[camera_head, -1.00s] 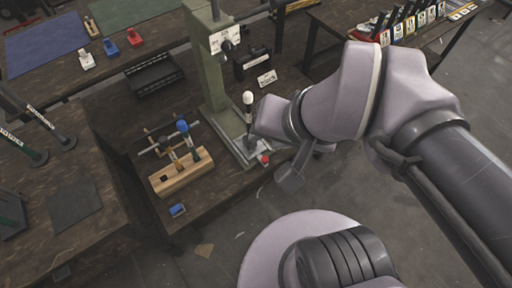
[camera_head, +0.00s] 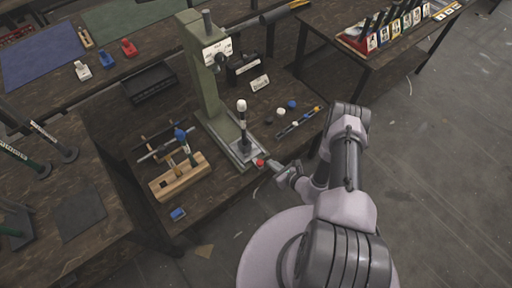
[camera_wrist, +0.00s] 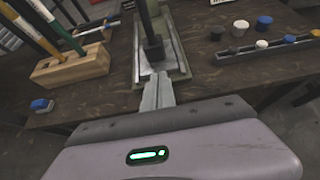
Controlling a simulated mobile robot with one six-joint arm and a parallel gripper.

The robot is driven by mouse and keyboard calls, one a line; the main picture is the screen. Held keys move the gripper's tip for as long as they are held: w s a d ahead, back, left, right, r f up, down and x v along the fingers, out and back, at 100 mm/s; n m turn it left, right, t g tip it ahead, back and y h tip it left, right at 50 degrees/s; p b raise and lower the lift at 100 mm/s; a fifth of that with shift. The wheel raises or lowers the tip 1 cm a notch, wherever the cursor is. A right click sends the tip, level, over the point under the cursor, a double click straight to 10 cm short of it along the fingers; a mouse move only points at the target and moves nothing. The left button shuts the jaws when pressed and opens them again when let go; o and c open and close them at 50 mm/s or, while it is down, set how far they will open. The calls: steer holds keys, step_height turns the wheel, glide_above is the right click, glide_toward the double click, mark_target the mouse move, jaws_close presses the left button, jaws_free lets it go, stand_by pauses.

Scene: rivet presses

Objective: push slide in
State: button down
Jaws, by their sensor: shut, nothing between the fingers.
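A green rivet press (camera_head: 207,85) stands on the dark bench in the head view. At its foot lies a grey metal slide (camera_head: 243,152) with a red knob (camera_head: 260,163) at its front end. The slide bed (camera_wrist: 178,52) and the dark post (camera_wrist: 152,45) also show in the wrist view. My gripper (camera_head: 272,165) is shut and empty, low at the bench's front edge and pointing at the knob. In the wrist view its fingertips (camera_wrist: 158,78) line up with the slide and hide the knob; contact cannot be told.
A wooden tool block (camera_head: 180,180) with handled tools stands left of the press, with a blue object (camera_head: 178,214) in front. Right of the press are a rail (camera_head: 298,122) and small caps (camera_head: 281,112). Open floor lies in front of the bench.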

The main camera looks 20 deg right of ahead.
steer(key=b, duration=0.4)
glide_toward(250, 146)
steer(key=f, duration=0.1)
steer(key=w+f, duration=0.1)
steer(key=f, duration=0.2)
steer(key=shift+w+a, duration=0.25)
steer(key=shift+a, duration=0.1)
steer(key=shift+w+a+r, duration=0.1)
steer(key=shift+w+a, duration=0.15)
steer(key=shift+w, duration=0.35)
steer(key=shift+w+a+r, duration=0.1)
steer(key=shift+w+a, duration=0.15)
steer(key=shift+w, duration=0.35)
steer(key=shift+w+a+b, duration=0.2)
steer(key=shift+w+b, duration=0.1)
steer(key=shift+w, duration=0.3)
